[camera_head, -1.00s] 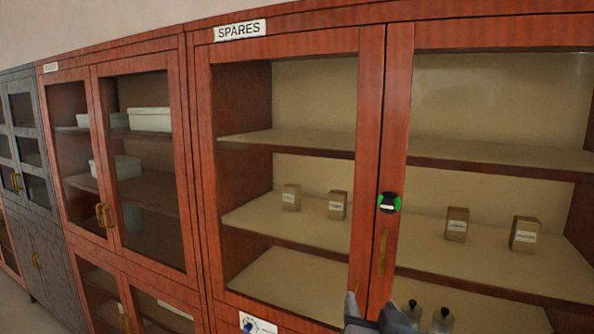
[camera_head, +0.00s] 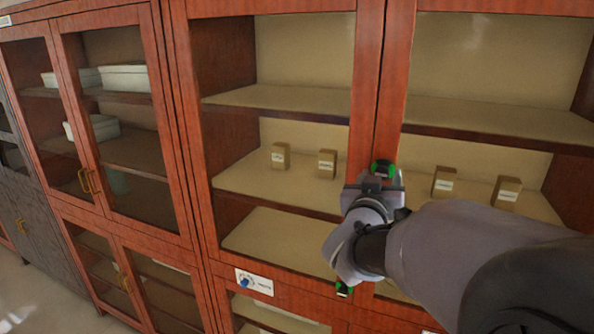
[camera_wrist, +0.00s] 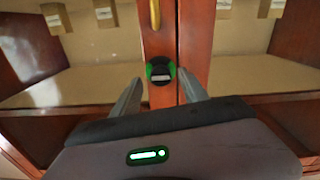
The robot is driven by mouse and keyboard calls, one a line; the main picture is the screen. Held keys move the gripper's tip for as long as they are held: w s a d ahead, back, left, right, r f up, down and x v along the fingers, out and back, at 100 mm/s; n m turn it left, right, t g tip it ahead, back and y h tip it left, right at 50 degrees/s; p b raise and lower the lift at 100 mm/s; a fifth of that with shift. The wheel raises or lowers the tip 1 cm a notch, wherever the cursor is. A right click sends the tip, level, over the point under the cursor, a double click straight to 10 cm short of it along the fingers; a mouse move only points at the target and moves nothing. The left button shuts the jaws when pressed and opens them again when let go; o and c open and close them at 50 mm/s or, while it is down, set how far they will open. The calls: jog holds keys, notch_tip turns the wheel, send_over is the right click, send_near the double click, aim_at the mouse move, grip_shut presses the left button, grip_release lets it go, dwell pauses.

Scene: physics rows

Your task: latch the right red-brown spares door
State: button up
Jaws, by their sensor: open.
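The right red-brown spares door (camera_head: 397,70) is glazed and looks flush beside the left door (camera_head: 369,70). Contact cannot be told.
Several small labelled boxes stand behind the glass, one at the right (camera_head: 506,193). Another red-brown cabinet (camera_head: 160,110) with brass handles stands to the left. Floor shows at the lower left.

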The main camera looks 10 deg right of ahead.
jog(key=shift+w+d, duration=0.25)
jog(key=shift+w, duration=0.3)
grip_shut()
jog(key=shift+f+m+b, duration=0.1)
jog(key=shift+m+b, duration=0.2)
jog(key=shift+b, duration=0.2)
jog(key=shift+s+m+b, duration=0.1)
jog(key=shift+m+b, duration=7)
jog(key=shift+m, duration=1.5)
